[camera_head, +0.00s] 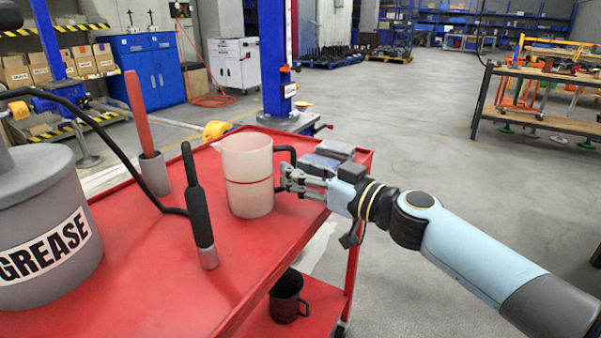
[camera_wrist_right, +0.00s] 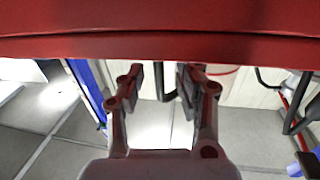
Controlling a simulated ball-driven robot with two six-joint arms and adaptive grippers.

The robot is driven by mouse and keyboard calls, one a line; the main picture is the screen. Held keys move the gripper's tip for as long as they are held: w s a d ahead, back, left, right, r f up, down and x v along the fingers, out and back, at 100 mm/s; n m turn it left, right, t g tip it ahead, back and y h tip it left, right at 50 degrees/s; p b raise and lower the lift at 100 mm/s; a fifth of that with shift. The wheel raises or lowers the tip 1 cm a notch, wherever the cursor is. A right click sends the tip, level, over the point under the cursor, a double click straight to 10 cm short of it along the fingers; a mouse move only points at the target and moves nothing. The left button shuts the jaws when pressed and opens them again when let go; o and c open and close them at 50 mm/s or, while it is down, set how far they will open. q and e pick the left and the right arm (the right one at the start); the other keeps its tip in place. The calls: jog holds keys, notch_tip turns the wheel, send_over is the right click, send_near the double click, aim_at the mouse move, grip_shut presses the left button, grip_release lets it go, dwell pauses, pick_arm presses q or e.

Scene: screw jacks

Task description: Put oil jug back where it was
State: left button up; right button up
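The oil jug (camera_head: 247,176), a translucent whitish cylinder with a red line around it and a black handle on its right side, stands upright on the red cart top (camera_head: 140,265). My right gripper (camera_head: 287,182) reaches in from the right at the height of the jug's handle. In the right wrist view my right gripper's fingers (camera_wrist_right: 160,82) are apart, with a dark curved bar, seemingly the handle, between them. They do not look closed on it. My left gripper is not in view.
A grey grease bucket (camera_head: 45,225) stands at the cart's left. A black-handled tool (camera_head: 198,205) and a red-handled one (camera_head: 145,135) stand near the jug. Grey blocks (camera_head: 325,160) lie behind my gripper. A dark mug (camera_head: 287,296) is on the lower shelf.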

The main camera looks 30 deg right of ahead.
jog(key=shift+r, duration=0.1)
jog(key=b+v, duration=0.9)
jog(key=v, duration=0.3)
